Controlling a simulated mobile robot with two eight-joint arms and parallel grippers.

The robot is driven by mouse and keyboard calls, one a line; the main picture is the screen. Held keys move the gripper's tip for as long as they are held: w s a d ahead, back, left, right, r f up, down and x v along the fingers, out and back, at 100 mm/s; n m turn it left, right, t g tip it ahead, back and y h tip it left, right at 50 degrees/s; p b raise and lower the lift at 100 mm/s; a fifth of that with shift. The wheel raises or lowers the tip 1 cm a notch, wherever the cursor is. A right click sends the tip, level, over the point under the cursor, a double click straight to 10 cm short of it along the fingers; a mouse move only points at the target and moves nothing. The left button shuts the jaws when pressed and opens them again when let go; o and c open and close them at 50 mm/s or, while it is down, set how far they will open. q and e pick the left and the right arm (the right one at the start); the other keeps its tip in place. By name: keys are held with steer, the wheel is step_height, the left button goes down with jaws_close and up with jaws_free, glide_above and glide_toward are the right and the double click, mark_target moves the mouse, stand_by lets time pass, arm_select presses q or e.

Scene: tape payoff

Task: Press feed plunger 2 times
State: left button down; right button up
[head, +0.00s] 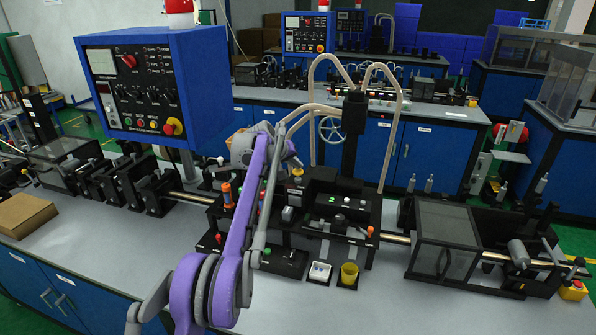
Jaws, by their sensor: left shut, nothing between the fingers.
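The tape payoff machine (340,185) stands in the middle of the bench, with a black block, a small green digit that looks like a 2, and several small knobs. My left arm reaches up across its left part. My left gripper (295,163) is at the arm's far end, small and partly hidden by the wrist; it is shut and empty. Just below it is a small yellow-orange topped piece (297,172) on a grey block. I cannot tell whether this is the feed plunger, or whether the gripper touches it. My right gripper is out of view.
A blue control box (155,85) with knobs hangs at the left. A white cup (319,271) and a yellow cup (349,274) stand at the machine's front. A clear-sided guard box (443,240) is at right, a cardboard box (25,214) at left. The front bench is mostly clear.

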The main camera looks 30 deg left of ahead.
mark_target(297, 171)
arm_select(q)
steer(key=shift+f, duration=1.1)
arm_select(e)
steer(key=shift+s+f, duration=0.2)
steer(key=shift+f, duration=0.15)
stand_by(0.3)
arm_select(q)
steer(key=shift+r, duration=0.1)
steer(key=shift+w+r+p, duration=0.1)
steer(key=shift+r+p, duration=0.65)
steer(key=shift+r, duration=0.85)
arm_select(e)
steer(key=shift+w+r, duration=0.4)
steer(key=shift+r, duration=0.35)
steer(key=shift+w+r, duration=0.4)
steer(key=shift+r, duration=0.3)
arm_select(q)
steer(key=shift+r, duration=0.4)
step_height(297, 171, up, 3)
steer(key=shift+f+p, duration=0.2)
steer(key=shift+p, duration=0.5)
steer(key=shift+w+r, duration=0.1)
steer(key=shift+r, duration=0.7)
steer(key=shift+s, duration=0.2)
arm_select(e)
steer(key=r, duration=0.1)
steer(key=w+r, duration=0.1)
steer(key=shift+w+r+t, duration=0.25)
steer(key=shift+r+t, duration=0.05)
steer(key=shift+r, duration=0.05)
